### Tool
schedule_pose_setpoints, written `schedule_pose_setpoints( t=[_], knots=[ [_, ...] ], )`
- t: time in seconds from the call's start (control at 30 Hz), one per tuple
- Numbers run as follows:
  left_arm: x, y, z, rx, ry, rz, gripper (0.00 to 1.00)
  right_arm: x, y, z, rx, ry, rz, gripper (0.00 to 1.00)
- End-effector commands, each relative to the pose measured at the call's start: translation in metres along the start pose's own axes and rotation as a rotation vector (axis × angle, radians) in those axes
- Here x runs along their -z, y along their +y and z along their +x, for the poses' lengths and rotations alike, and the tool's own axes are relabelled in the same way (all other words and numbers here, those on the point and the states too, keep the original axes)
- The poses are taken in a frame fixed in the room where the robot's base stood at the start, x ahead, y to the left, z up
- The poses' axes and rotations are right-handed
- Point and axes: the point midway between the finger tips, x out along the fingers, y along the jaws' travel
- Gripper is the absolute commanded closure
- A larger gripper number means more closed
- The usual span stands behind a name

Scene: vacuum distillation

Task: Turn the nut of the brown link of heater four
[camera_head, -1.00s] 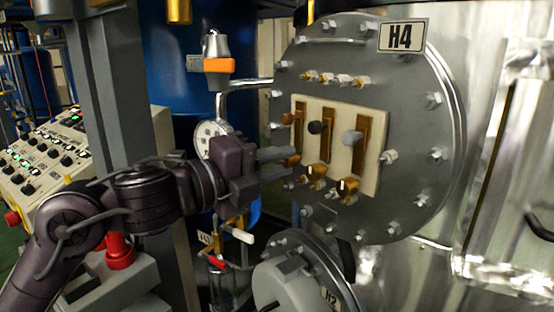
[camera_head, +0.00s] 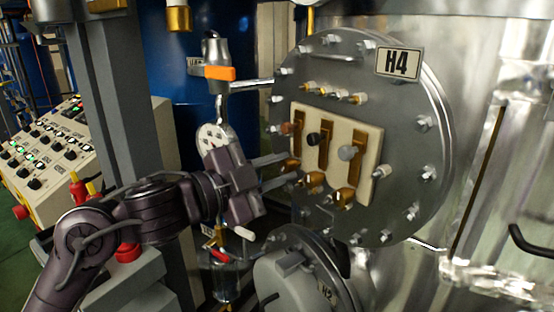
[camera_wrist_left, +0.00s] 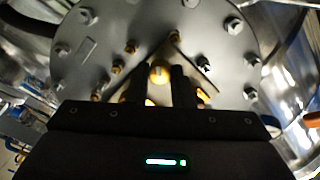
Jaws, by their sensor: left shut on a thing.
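The round grey flange of heater four, with its H4 plate (camera_head: 398,63), carries a cream panel (camera_head: 350,126) with three upright brass links. In the wrist view the nut shows between both fingers (camera_wrist_left: 160,88). My right gripper is out of view.
Steel bolts ring the flange. Several brass terminals (camera_head: 342,196) sit low beside the gripper. A lower flange marked H2 (camera_head: 325,292) stands just below. A metal fitting with an orange band (camera_head: 220,73) and a pipe are behind my wrist. A control console (camera_head: 45,150) is at far left.

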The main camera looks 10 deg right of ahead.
Motion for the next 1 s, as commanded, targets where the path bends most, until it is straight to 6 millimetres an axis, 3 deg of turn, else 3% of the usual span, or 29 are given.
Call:
schedule_pose_setpoints(
  t=[0.3,0.83,0.87,1.0],
  knots=[
    [-0.0005,0.0003,0.0001,-0.001,-0.002,-0.124,1.00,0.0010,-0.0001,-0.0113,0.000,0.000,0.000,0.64],
    [-0.0013,0.0015,0.0001,-0.002,-0.002,-0.147,1.00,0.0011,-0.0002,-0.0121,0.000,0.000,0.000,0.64],
    [-0.0013,0.0015,0.0002,-0.002,-0.002,-0.147,0.78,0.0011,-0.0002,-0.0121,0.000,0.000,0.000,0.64],
    [-0.0011,0.0012,0.0001,-0.002,-0.002,-0.147,0.60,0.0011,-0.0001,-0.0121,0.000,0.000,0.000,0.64]
  ],
)
